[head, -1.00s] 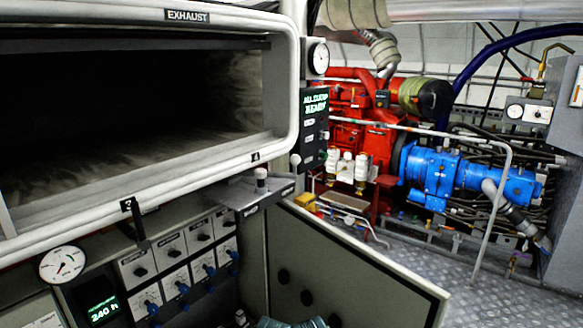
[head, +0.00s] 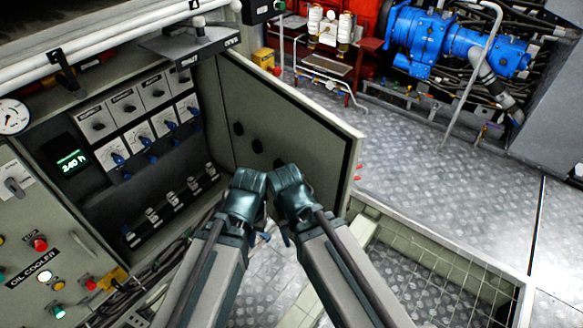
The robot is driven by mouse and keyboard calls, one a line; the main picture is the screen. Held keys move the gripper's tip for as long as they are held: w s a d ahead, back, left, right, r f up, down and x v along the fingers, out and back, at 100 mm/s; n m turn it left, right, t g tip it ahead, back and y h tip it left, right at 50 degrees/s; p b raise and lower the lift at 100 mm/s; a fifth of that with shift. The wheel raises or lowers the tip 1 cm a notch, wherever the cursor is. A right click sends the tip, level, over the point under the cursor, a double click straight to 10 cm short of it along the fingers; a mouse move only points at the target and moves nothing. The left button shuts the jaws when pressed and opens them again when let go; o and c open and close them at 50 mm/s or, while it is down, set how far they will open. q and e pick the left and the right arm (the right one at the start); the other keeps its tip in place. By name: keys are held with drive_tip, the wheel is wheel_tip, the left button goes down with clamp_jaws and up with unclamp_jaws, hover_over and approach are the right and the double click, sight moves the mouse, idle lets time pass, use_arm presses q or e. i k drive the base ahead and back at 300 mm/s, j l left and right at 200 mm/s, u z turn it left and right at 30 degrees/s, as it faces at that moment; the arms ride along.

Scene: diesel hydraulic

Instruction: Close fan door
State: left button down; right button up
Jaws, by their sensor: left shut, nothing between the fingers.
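An open grey cabinet door (head: 300,125) stands out from the right side of a control cabinet, with dark round knobs on its inner face. It is the only open door in view, and I cannot read a fan label on it. My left gripper (head: 248,182) is shut and empty in front of the door's lower part. My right gripper (head: 285,178) is close beside it, also in front of the door; its fingers are too bunched to tell their state. I cannot tell whether either gripper touches the door. The grippers hide part of its lower edge.
Inside the cabinet are rows of switches (head: 140,125) and a green display (head: 70,160). The oil cooler panel (head: 35,235) is at left. A small shelf (head: 190,42) juts out above the door's hinge side. Open metal floor (head: 430,180) lies right, with a grating (head: 445,265) below.

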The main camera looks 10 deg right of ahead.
sight(271, 126)
drive_tip(key=k+l+u, duration=0.2)
drive_tip(key=l, duration=0.15)
drive_tip(key=l+u, duration=0.15)
drive_tip(key=l, duration=0.2)
drive_tip(key=k+l+u, duration=0.35)
drive_tip(key=l, duration=0.25)
drive_tip(key=l+u, duration=0.35)
drive_tip(key=l, duration=0.3)
drive_tip(key=l+u, duration=0.3)
drive_tip(key=l, duration=0.35)
drive_tip(key=l+u, duration=0.2)
drive_tip(key=l, duration=0.7)
drive_tip(key=k+j, duration=0.15)
